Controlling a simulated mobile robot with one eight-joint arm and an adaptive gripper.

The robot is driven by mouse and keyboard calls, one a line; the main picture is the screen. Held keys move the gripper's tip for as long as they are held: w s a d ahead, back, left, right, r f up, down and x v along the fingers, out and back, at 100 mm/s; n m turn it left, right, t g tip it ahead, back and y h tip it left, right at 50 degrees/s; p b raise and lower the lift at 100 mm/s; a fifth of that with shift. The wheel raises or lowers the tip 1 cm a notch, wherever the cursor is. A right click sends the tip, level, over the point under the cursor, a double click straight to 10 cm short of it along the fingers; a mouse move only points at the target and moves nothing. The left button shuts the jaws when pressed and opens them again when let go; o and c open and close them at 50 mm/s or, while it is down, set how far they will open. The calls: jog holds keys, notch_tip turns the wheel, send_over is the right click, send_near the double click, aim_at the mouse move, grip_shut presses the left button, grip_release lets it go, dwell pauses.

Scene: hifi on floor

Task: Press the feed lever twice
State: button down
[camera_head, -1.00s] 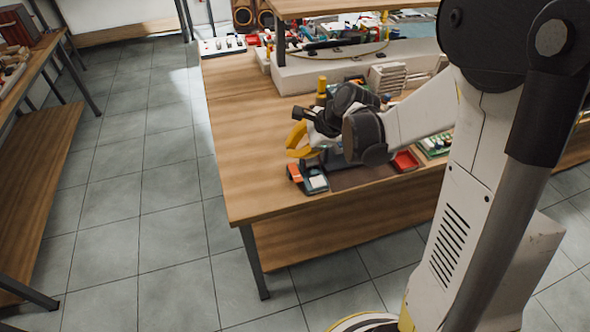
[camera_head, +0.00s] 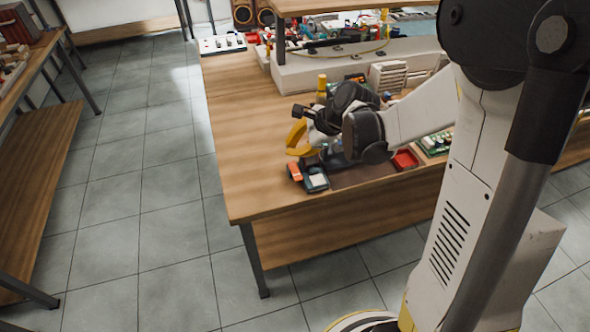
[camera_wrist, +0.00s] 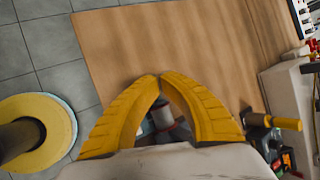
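My gripper (camera_head: 296,138) has yellow fingers and hangs above the front left part of the wooden bench. In the wrist view the fingertips (camera_wrist: 160,77) meet, and I see no object held at the tips. Grey and reddish parts show between the fingers lower down; I cannot tell what they are. A small dark device with a pale panel (camera_head: 317,180) and an orange block (camera_head: 297,176) lie at the bench's front edge, just below the gripper. I cannot make out the feed lever for certain. A yellow upright cylinder (camera_head: 321,83) stands behind the gripper and shows in the wrist view (camera_wrist: 286,123).
The wooden bench (camera_head: 240,120) is clear on its left side. A red tray (camera_head: 404,159) and a green board (camera_head: 436,144) lie right of the gripper. A pale raised ledge (camera_head: 300,74) and cluttered parts stand behind. Another bench (camera_head: 40,150) stands far left across the tiled floor.

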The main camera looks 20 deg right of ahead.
aim_at(290, 163)
dwell(0.7)
jog(key=n+p, duration=0.1)
jog(key=n, duration=0.1)
jog(key=r+n+h+p, duration=0.1)
jog(key=shift+s+a+r+n+h, duration=0.1)
jog(key=shift+n+h, duration=0.2)
jog(key=shift+n, duration=0.1)
notch_tip(290, 163, up, 3)
jog(key=n+t+h+p, duration=0.1)
jog(key=n, duration=0.2)
jog(key=n+h+p, duration=0.1)
jog(key=n, duration=0.3)
jog(key=shift+f+n+t+p, duration=0.2)
jog(key=shift+n+t+p, duration=0.1)
jog(key=shift+t+p, duration=0.1)
notch_tip(290, 163, down, 9)
jog(key=b, duration=0.7)
jog(key=shift+b, duration=0.3)
jog(key=shift+f+b, duration=0.35)
